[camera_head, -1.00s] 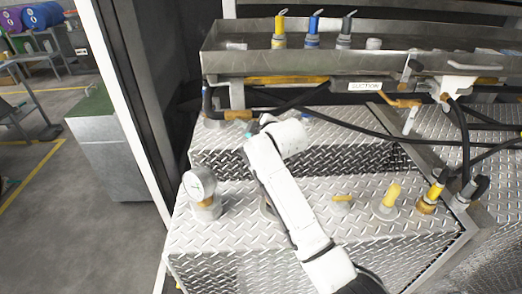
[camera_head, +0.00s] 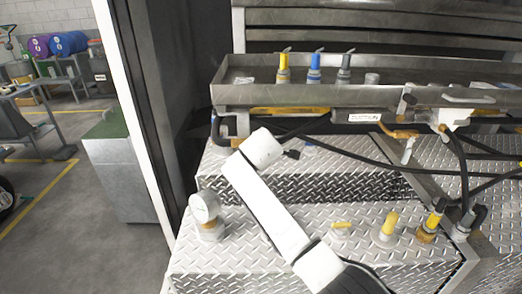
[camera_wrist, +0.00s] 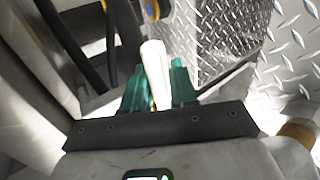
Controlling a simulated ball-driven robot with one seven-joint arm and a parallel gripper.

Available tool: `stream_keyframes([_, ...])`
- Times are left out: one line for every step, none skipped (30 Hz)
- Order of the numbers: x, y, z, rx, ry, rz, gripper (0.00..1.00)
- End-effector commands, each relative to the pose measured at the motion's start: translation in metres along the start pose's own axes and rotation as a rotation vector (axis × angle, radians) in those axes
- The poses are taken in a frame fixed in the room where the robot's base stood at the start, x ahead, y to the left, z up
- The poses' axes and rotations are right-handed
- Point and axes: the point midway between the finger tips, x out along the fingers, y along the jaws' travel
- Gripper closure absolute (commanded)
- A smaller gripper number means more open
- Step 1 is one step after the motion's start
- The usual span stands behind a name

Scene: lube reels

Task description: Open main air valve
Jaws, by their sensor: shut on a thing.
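In the wrist view, my gripper (camera_wrist: 157,84) has its green fingers on both sides of a pale, cream-coloured handle (camera_wrist: 152,55) and is shut on it. The handle points away from the palm, and its far end shows past the fingertips. I take this handle to be the main air valve's lever, but no label shows. In the head view, my white arm reaches over the diamond-plate box toward the brass fitting (camera_head: 237,142) below the tray's left end. My gripper and the held handle are hidden there behind my arm.
A metal tray (camera_head: 430,97) with yellow, blue and dark-topped fittings runs along the back. Black hoses (camera_wrist: 78,42) pass close to my gripper. Open floor lies left.

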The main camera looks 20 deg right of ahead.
Motion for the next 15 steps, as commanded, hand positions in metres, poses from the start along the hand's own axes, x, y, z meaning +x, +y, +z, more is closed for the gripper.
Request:
stream_keyframes([-0.0007, 0.0011, -0.0006, -0.008, -0.003, 0.002, 1.00])
stream_keyframes([-0.0007, 0.0011, -0.0006, -0.009, -0.004, 0.002, 1.00])
stream_keyframes([-0.0007, 0.0011, -0.0006, -0.011, -0.005, 0.002, 1.00])
stream_keyframes([-0.0007, 0.0011, -0.0006, -0.012, -0.005, 0.002, 1.00])
stream_keyframes([-0.0007, 0.0011, -0.0005, -0.012, -0.006, 0.002, 1.00])
stream_keyframes([-0.0007, 0.0011, -0.0006, -0.012, -0.006, 0.002, 1.00])
stream_keyframes([-0.0007, 0.0011, -0.0006, -0.012, -0.006, 0.003, 1.00])
stream_keyframes([-0.0008, 0.0012, -0.0006, -0.013, -0.006, 0.003, 1.00])
stream_keyframes([-0.0008, 0.0012, -0.0006, -0.013, -0.006, 0.003, 1.00])
stream_keyframes([-0.0008, 0.0012, -0.0006, -0.013, -0.006, 0.003, 1.00])
stream_keyframes([-0.0008, 0.0013, -0.0006, -0.013, -0.005, 0.003, 1.00])
stream_keyframes([-0.0008, 0.0013, -0.0006, -0.013, -0.005, 0.003, 1.00])
stream_keyframes([-0.0008, 0.0013, -0.0006, -0.013, -0.005, 0.003, 0.72])
stream_keyframes([-0.0008, 0.0014, -0.0006, -0.013, -0.005, 0.003, 0.69])
stream_keyframes([-0.0008, 0.0014, -0.0006, -0.012, -0.005, 0.003, 0.65])
